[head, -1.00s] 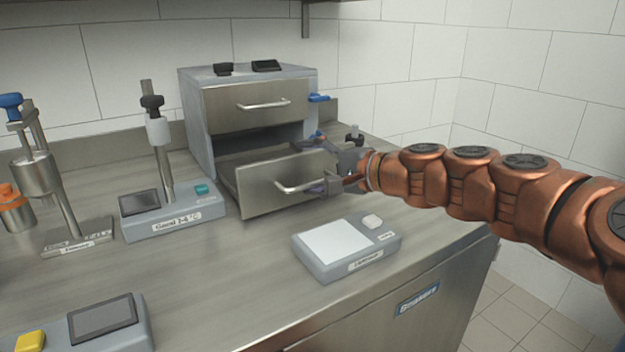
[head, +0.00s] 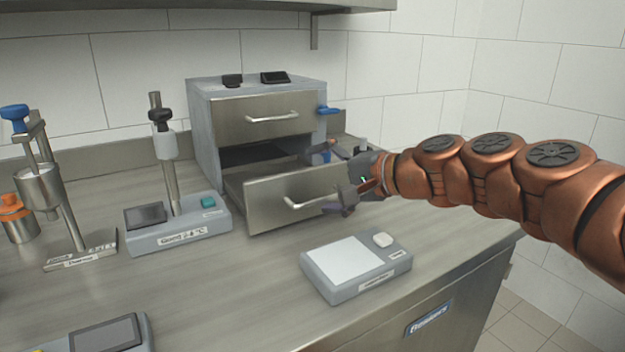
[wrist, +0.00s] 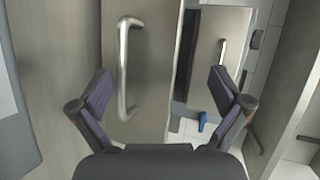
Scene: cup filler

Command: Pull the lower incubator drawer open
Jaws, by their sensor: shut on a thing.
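The incubator (head: 205,130) is a grey box with two metal-fronted drawers. Its lower drawer (head: 268,204) stands partly out, with a dark gap above it; the upper drawer (head: 235,120) is closed. The lower drawer's bar handle (head: 300,206) is on its front and also shows upright in the wrist view (wrist: 124,70). My gripper (head: 322,180) is at the right end of the lower drawer front.
A scale-like device (head: 375,283) sits on the counter in front of the drawer. A stand with a grey base (head: 180,232) is to the left, and a metal dispenser (head: 42,190) is farther left. Bare counter (head: 235,295) lies between them.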

